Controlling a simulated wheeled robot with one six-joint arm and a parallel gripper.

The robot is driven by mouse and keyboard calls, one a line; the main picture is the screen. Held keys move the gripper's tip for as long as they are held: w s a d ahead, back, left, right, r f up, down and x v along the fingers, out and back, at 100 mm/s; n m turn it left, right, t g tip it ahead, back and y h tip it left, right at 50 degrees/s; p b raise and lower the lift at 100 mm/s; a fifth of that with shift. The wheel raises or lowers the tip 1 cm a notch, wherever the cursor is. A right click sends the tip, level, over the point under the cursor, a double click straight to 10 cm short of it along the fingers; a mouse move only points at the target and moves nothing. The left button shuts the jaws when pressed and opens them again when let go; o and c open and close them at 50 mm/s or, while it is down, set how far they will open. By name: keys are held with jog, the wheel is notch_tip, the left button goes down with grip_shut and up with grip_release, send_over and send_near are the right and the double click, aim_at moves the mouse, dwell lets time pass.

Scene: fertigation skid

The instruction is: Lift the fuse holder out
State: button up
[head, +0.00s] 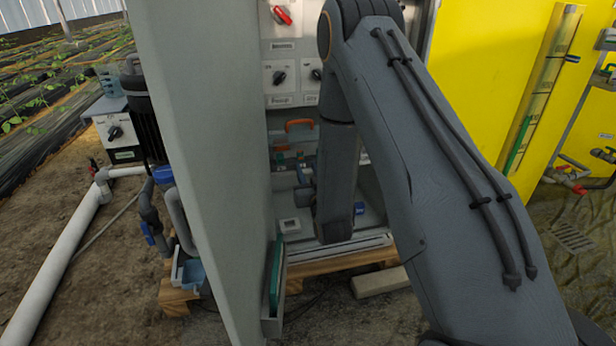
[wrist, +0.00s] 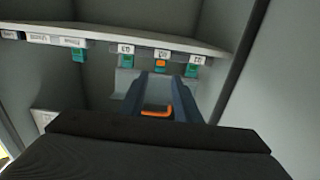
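In the wrist view, a row of small teal holders hangs below a pale rail at the top: a left one (wrist: 128,60), a middle one with an orange part (wrist: 160,66) and a right one (wrist: 193,70). I cannot tell for sure which is the fuse holder. My gripper (wrist: 160,77) points toward the middle one, its two dark fingers apart and nothing seen clamped at their tips. I cannot tell whether the tips touch it.
An orange handle (wrist: 157,112) shows between my fingers lower in the wrist view, and a similar orange handle (head: 300,124) is inside the cabinet. The open grey cabinet door (head: 200,150) stands left of my arm. A yellow panel (head: 490,70) is at the right. Pale labels (wrist: 75,42) line the rail.

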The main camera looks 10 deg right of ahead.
aim_at(302, 152)
jog(key=shift+w+b, duration=1.15)
jog(key=shift+w, duration=2.6)
jog(key=shift+c, duration=0.2)
grip_shut()
jog(key=shift+r, duration=0.15)
jog(key=shift+r+p, duration=0.9)
jog(key=shift+r, duration=0.15)
